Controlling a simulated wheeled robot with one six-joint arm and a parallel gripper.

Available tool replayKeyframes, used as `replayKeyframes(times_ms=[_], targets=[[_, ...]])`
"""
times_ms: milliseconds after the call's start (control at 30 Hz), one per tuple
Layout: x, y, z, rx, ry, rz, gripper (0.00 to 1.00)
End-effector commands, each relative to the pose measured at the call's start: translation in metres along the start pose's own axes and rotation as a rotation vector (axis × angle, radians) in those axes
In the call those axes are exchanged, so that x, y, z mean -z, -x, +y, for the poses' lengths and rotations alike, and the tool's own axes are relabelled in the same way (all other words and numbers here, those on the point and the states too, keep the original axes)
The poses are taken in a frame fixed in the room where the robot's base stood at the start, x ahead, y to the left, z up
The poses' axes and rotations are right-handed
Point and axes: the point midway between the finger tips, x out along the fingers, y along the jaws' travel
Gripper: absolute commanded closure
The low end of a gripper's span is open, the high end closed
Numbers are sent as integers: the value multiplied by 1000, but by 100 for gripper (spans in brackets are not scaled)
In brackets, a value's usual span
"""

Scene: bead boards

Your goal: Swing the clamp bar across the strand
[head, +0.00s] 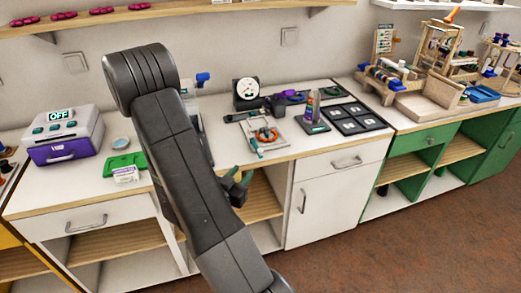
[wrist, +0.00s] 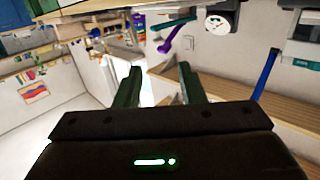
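A light board (head: 276,142) lies on the white counter in the head view, with an orange ring-shaped strand (head: 265,135) on it. A teal bar (head: 254,146), which looks like the clamp bar, lies at the board's left side; I cannot tell its exact angle to the strand. My gripper (head: 238,174) is in front of the counter's front edge, below and left of the board, apart from it. In the wrist view my gripper (wrist: 158,70) has its two green fingers spread, with nothing between them. The board cannot be made out clearly there.
A dial gauge (head: 246,93) stands behind the board. A tube on a stand (head: 311,110) and a dark panel (head: 353,121) are to its right. A purple box (head: 65,146) and green tray (head: 124,163) are at left. The counter's front edge lies near my gripper.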

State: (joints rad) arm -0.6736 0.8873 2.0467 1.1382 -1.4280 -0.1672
Motion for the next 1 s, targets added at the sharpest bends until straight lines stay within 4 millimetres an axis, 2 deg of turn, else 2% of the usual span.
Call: replayKeyframes(times_ms=[167, 333, 800, 1000], targets=[[-3, 4, 1, -25, 22, 53, 64], [0, -9, 2, -30, 20, 56, 64], [5, -93, 4, -29, 20, 54, 64], [6, -121, 5, -27, 20, 54, 64]])
